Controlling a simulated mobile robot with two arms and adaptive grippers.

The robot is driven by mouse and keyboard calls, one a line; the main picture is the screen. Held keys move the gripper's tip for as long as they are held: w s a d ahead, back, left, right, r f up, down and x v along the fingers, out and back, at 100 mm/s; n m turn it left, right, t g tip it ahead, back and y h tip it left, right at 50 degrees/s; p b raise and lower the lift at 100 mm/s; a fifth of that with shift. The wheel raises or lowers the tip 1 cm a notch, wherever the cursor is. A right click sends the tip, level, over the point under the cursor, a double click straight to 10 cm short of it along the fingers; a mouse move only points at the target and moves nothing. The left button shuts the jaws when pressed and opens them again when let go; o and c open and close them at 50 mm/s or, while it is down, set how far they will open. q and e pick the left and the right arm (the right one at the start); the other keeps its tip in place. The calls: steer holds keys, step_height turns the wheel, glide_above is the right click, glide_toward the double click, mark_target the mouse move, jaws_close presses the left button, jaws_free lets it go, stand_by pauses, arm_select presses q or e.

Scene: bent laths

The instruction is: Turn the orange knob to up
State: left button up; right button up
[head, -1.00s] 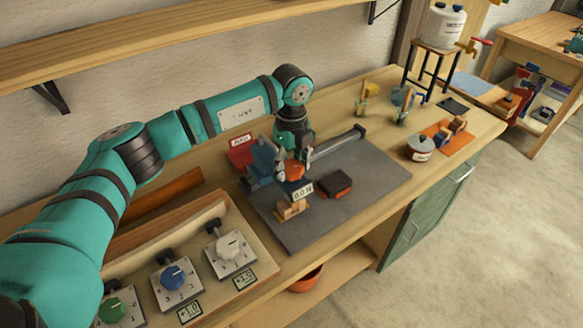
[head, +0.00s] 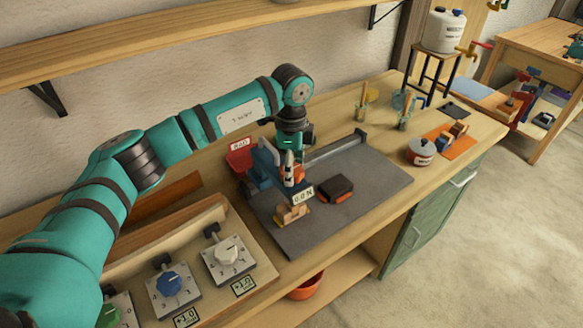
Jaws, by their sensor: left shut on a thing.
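The orange knob (head: 299,173) sits on top of a blue device (head: 264,172) on the grey mat. Part of the knob is hidden behind my gripper, so which way it points cannot be told. My left gripper (head: 290,174) reaches down from above and is shut on the orange knob. A small display (head: 302,194) reading about 0.0 N is at the front of the device, with a light wooden block (head: 291,213) below it. My right gripper is not in view.
A panel with a white knob (head: 228,250), a blue knob (head: 169,282) and a green knob (head: 108,316) lies at the front left. The mat's right side is clear.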

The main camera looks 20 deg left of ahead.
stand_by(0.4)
arm_select(q)
steer(key=o, duration=1.2)
step_height(320, 180, up, 12)
steer(key=shift+r, duration=0.1)
